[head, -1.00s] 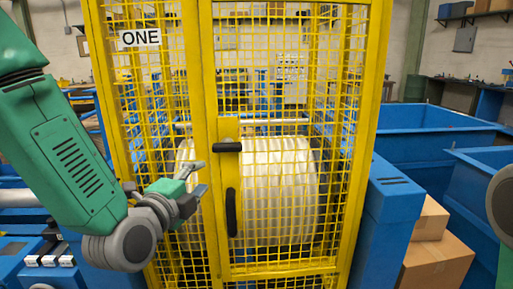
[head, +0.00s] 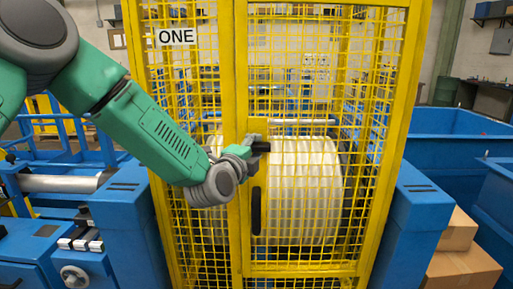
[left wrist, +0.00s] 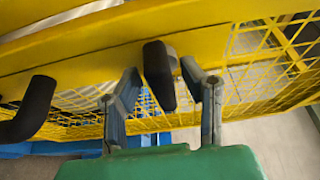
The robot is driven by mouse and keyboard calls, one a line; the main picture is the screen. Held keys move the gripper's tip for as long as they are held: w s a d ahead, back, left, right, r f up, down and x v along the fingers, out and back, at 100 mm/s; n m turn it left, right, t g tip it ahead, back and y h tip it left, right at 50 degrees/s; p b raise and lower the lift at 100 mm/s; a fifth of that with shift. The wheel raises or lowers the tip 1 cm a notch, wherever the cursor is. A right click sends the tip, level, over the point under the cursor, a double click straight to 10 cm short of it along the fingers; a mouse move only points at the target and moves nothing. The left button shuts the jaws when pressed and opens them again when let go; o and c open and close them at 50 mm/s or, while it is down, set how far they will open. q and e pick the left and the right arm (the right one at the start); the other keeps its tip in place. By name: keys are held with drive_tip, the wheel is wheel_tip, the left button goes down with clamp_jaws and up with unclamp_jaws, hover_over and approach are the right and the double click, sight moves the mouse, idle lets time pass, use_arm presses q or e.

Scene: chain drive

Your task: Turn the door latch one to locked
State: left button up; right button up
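The yellow mesh cage door carries a sign reading ONE (head: 177,37). Its black latch lever (left wrist: 158,72) sits on the yellow door frame; in the head view my gripper partly hides it. My left gripper (head: 260,147) is at the latch, with its arm coming in from the left. In the left wrist view my left gripper (left wrist: 160,72) is open, one finger on each side of the lever. Small gaps show between the fingers and the lever, so it is not gripped. My right gripper is not in view.
A black vertical door handle (head: 256,210) is below the latch and shows at the left of the wrist view (left wrist: 30,110). A pale ribbed drum (head: 305,190) is behind the mesh. Blue posts (head: 418,220) flank the cage; cardboard boxes (head: 460,232) and blue bins (head: 455,150) stand right.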

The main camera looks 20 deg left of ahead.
use_arm(q)
drive_tip(key=shift+w+a, duration=0.1)
drive_tip(key=shift+a, duration=0.1)
drive_tip(key=shift+d, duration=0.5)
clamp_jaws()
